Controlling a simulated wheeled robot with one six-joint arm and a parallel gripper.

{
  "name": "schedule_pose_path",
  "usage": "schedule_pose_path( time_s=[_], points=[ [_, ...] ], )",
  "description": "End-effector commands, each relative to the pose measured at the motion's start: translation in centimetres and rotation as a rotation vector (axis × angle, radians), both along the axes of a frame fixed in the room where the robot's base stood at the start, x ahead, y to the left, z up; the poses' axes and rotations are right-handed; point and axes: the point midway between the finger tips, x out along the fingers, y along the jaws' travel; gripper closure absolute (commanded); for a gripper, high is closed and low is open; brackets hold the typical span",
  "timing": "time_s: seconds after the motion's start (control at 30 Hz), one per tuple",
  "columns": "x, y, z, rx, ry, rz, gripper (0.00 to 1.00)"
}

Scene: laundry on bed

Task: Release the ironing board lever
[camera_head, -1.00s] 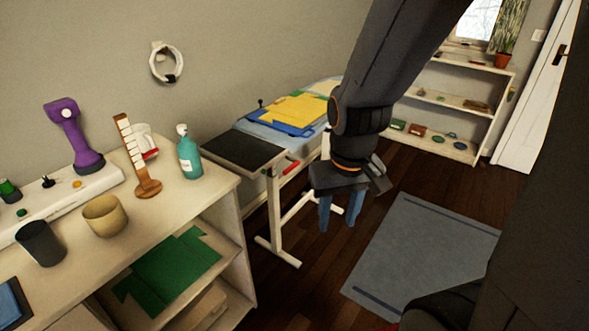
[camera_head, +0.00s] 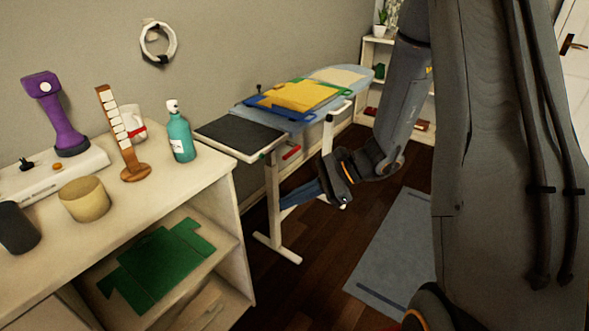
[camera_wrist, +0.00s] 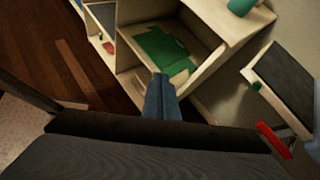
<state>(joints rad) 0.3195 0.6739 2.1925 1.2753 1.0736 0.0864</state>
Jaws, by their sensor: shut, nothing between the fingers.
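The ironing board (camera_head: 320,75) stands along the wall, with a dark pad (camera_head: 240,137) at its near end. A red lever (camera_head: 291,152) sits under the board's edge, near the front leg. It also shows in the wrist view (camera_wrist: 273,139), at the right. My gripper (camera_head: 285,203) is shut and empty. It is below the lever, beside the board's white front leg, and points left. In the wrist view the closed blue fingers (camera_wrist: 160,98) point toward the shelf unit, apart from the lever.
A cream shelf unit (camera_head: 228,200) stands at the left, with green folded cloth (camera_head: 160,265) on its inner shelf. A teal bottle (camera_head: 180,135) is near its top edge. A grey-blue rug (camera_head: 395,250) lies on the dark floor. Folded yellow cloth (camera_head: 297,95) lies on the board.

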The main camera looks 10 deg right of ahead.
Motion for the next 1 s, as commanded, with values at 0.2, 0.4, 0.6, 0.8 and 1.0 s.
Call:
schedule_pose_path(
  time_s=[0.2,0.4,0.6,0.8,1.0],
  points=[
    [8.8,-4.5,-4.0,0.259,0.027,-0.381,1.0],
    [13.7,-9.7,-6.3,0.415,0.002,-0.627,1.0],
    [15.4,-12.2,-7.1,0.474,-0.019,-0.727,1.0],
    [15.5,-12.4,-7.1,0.478,-0.021,-0.735,1.0],
    [15.6,-12.2,-7.1,0.477,-0.02,-0.733,1.0]
  ],
)
